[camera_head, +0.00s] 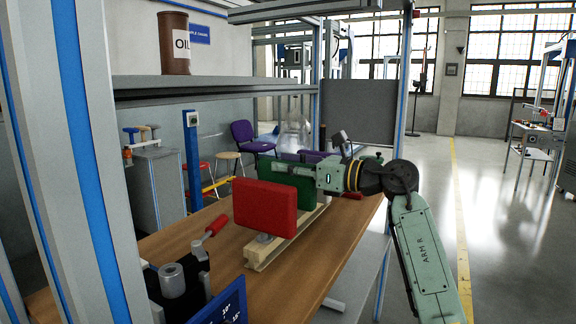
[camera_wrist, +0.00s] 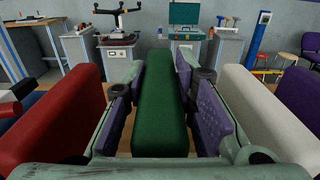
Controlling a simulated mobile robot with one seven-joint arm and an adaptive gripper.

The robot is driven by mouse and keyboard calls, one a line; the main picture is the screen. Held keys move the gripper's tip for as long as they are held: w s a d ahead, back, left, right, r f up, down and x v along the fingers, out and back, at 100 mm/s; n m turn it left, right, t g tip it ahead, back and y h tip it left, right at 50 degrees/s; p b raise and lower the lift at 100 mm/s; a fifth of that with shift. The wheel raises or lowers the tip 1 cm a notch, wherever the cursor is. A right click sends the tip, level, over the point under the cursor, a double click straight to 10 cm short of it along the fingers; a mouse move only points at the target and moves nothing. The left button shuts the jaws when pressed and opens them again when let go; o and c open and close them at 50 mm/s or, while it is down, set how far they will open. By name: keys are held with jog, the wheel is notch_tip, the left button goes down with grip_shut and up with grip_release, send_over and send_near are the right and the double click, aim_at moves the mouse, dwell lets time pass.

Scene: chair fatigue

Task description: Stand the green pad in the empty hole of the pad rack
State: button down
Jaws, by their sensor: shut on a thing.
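The green pad (camera_wrist: 160,105) stands upright between the two purple-faced fingers of my gripper (camera_wrist: 163,85) in the wrist view, with a finger on each broad side. My gripper is shut on it. In the head view the green pad (camera_head: 305,193) is partly hidden behind the red pad (camera_head: 265,207). The pale wooden pad rack (camera_head: 285,243) lies on the table, with the red pad standing at its near end. In the wrist view, the red pad (camera_wrist: 52,115) is left and a white pad (camera_wrist: 262,110) right. The rack's hole and the green pad's lower edge are hidden.
A purple pad (camera_wrist: 300,95) stands beyond the white one. A red-handled tool (camera_head: 215,226) and a dark fixture (camera_head: 180,285) are on the brown tabletop (camera_head: 335,235) left of the rack.

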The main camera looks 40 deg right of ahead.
jog(key=shift+f+b, duration=0.6)
jog(key=shift+f, duration=0.25)
jog(key=c, duration=1.2)
grip_release()
jog(key=shift+c, duration=0.2)
jog(key=shift+f, duration=0.1)
jog(key=shift+s, duration=0.1)
jog(key=v, duration=1.1)
jog(key=shift+s+d, duration=0.2)
jog(key=shift+s, duration=0.15)
